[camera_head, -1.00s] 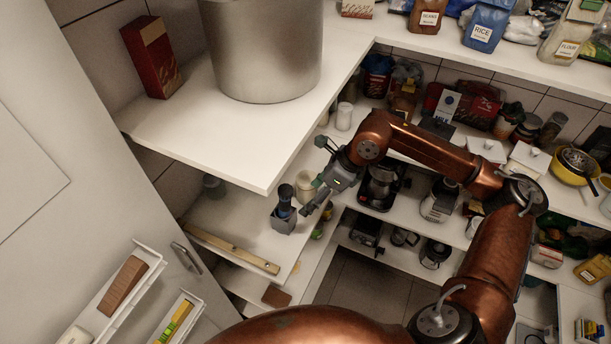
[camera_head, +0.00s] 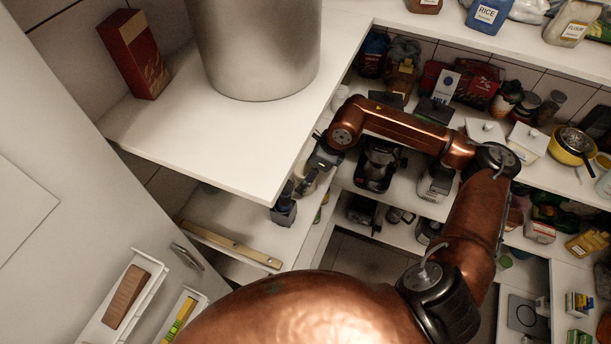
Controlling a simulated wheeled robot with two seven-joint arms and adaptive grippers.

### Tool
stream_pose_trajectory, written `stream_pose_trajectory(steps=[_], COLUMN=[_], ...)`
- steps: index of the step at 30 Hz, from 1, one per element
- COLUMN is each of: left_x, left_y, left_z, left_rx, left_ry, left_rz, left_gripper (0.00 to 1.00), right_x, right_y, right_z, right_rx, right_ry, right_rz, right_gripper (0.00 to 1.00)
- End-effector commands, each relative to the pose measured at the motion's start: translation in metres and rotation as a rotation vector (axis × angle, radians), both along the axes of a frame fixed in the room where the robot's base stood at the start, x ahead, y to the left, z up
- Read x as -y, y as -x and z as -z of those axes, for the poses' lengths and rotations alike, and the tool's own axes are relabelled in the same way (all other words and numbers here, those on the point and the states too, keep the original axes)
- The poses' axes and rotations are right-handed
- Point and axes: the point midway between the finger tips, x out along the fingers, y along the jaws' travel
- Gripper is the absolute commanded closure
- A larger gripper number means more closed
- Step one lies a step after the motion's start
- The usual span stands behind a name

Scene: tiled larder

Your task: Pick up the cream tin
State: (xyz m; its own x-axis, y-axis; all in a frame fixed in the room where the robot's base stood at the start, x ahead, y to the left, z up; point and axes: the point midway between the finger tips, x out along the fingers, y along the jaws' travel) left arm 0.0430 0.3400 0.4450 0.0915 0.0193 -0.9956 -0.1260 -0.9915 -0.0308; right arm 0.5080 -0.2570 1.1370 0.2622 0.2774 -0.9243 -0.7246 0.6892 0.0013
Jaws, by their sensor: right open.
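The cream tin (camera_head: 310,178) stands on the shelf below the upper left counter, near that shelf's right edge. It is mostly hidden behind my right gripper and the counter edge. My right gripper (camera_head: 303,182) is open and points down and left, its fingers at the tin. I cannot tell whether they touch it or are around it. My left gripper is not in view.
A dark grinder-like item (camera_head: 285,205) stands close to the gripper on the left. A wooden bar (camera_head: 230,245) lies along the shelf front. The upper counter (camera_head: 215,150) with a large metal pot (camera_head: 258,50) overhangs the tin.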

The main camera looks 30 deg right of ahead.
Motion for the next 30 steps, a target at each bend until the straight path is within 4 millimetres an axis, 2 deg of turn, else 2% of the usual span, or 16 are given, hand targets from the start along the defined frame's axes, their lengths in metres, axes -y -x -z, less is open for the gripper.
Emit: stream_pose_trajectory(steps=[1,3,8,19,30], left_x=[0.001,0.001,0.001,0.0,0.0], left_y=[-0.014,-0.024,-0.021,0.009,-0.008], left_z=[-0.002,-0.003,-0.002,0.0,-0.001], left_rx=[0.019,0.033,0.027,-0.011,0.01], left_ry=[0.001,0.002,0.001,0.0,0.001], left_rz=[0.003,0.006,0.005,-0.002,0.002], left_gripper=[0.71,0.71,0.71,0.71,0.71], right_x=[-0.001,-0.002,-0.003,-0.003,-0.003], right_y=[0.0,-0.001,-0.002,-0.002,-0.002], right_z=[0.002,0.003,0.003,0.003,0.003], right_rx=[-0.001,0.001,0.001,0.001,0.001], right_ry=[-0.001,-0.001,-0.001,0.0,-0.001], right_rz=[-0.002,-0.002,-0.003,-0.004,-0.003], right_gripper=[0.3,0.3,0.3,0.55,0.81])
